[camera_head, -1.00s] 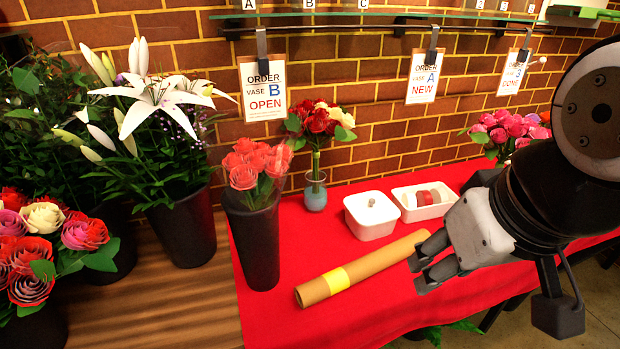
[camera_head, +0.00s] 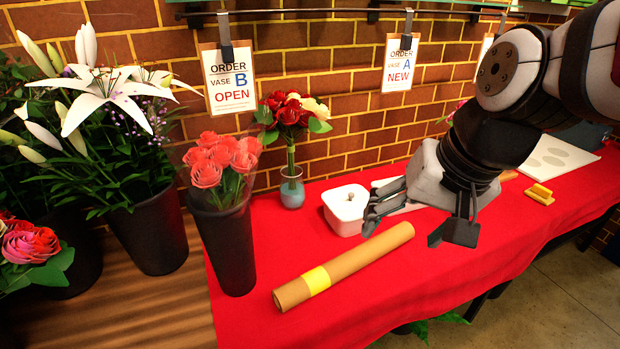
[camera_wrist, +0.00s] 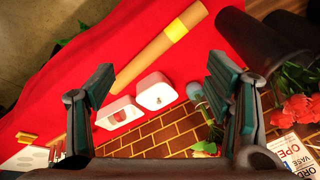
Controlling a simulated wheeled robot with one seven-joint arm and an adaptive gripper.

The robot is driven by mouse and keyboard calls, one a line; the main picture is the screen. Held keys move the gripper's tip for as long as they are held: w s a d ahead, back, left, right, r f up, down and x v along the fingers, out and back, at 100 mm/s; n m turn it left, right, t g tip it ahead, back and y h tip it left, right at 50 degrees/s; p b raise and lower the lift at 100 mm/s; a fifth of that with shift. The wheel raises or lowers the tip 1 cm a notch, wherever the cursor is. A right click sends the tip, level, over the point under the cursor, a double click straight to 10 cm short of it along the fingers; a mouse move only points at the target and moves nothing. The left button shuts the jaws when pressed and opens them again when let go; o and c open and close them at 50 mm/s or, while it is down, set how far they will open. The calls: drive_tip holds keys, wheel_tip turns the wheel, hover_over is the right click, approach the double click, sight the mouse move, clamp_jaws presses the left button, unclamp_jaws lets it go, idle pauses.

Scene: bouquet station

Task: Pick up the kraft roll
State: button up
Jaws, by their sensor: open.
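The kraft roll (camera_head: 345,266) is a long brown tube with a yellow band near its left end. It lies slantwise on the red cloth (camera_head: 440,285), in front of the lidded white box (camera_head: 347,208). In the wrist view the kraft roll (camera_wrist: 150,58) runs from the top right down to the left, beyond the fingertips. My gripper (camera_head: 378,212) is above the table near the roll's right end and the white box, apart from the roll. In the wrist view my gripper (camera_wrist: 160,80) has its two fingers wide apart with nothing between them.
A black vase (camera_head: 228,245) with coral roses stands left of the roll. A small blue vase (camera_head: 292,190) stands behind it. A white tray (camera_wrist: 118,113) sits beside the white box. Yellow blocks (camera_head: 540,194) lie at the right. The cloth in front of the roll is clear.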

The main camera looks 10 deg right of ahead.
drive_tip(key=w+f+m+b, duration=0.3)
drive_tip(key=w+f+m, duration=0.1)
drive_tip(key=w+f, duration=0.5)
drive_tip(key=m+b, duration=0.3)
drive_tip(key=m, duration=0.2)
approach(354, 256)
drive_tip(key=shift+m+g, duration=0.3)
drive_tip(key=shift+g, duration=0.1)
drive_tip(key=b+x, duration=0.2)
drive_tip(key=x, duration=0.3)
drive_tip(key=b+x, duration=0.3)
drive_tip(key=x, duration=0.3)
drive_tip(key=shift+w, duration=0.25)
drive_tip(key=shift+r, duration=0.1)
clamp_jaws()
drive_tip(key=shift+r, duration=0.1)
